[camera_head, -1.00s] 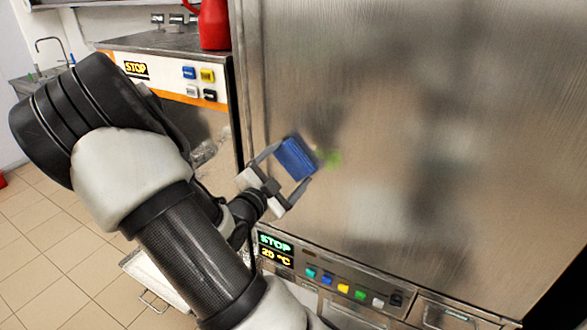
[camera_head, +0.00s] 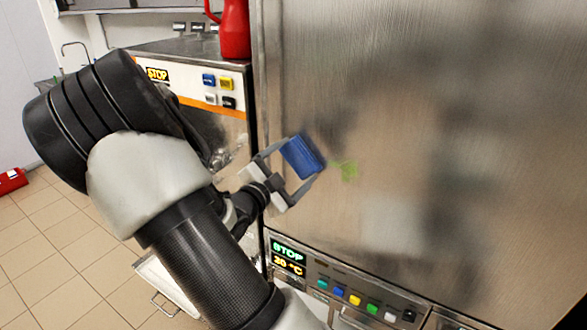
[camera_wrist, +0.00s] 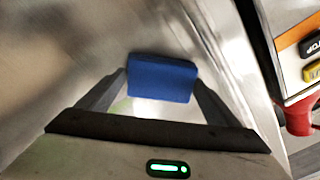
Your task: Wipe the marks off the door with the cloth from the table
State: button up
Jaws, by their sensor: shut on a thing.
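My gripper (camera_head: 301,168) is shut on a folded blue cloth (camera_head: 302,156), held between its two fingers close in front of the steel door (camera_head: 450,110). In the wrist view the cloth (camera_wrist: 162,78) lies between the fingertips, with the door surface behind it. I cannot tell whether the cloth touches the door. A green mark (camera_head: 346,170) is on the door just right of the cloth. In the wrist view a faint green patch shows at the left finger, partly hidden by the gripper.
A control panel (camera_head: 340,290) with coloured buttons and a "STOP" display is below the door. A lower machine (camera_head: 190,98) stands to the left, with a red jug (camera_head: 235,30) on top. A red object (camera_head: 12,181) lies on the tiled floor at far left.

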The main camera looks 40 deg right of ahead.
aim_at(312, 166)
jog(key=shift+s+d, duration=0.3)
jog(key=shift+s, duration=0.35)
jog(key=shift+s+d, duration=0.35)
jog(key=shift+s, duration=0.35)
jog(key=shift+s+d, duration=0.3)
jog(key=shift+s, duration=0.35)
jog(key=shift+s+d, duration=0.45)
jog(key=shift+s, duration=0.75)
jog(key=shift+s+d, duration=0.4)
jog(key=shift+s, duration=0.75)
jog(key=shift+s+d, duration=0.45)
jog(key=shift+s, duration=0.75)
jog(key=shift+w+a+r, duration=0.1)
jog(key=shift+w+a, duration=0.15)
jog(key=shift+w, duration=0.5)
jog(key=shift+w+a+f, duration=0.1)
jog(key=shift+w+a, duration=0.15)
jog(key=shift+w, duration=0.5)
jog(key=shift+w+a+r, duration=0.1)
jog(key=shift+w+a, duration=0.15)
jog(key=shift+w, duration=0.5)
jog(key=shift+w+a, duration=0.5)
jog(key=shift+w, duration=0.65)
jog(key=shift+w+a, duration=0.5)
jog(key=shift+w, duration=0.65)
jog(key=shift+w+a, duration=0.5)
jog(key=shift+w, duration=0.65)
jog(key=v, duration=0.6)
jog(key=shift+s+a, duration=0.1)
jog(key=shift+v, duration=1.4)
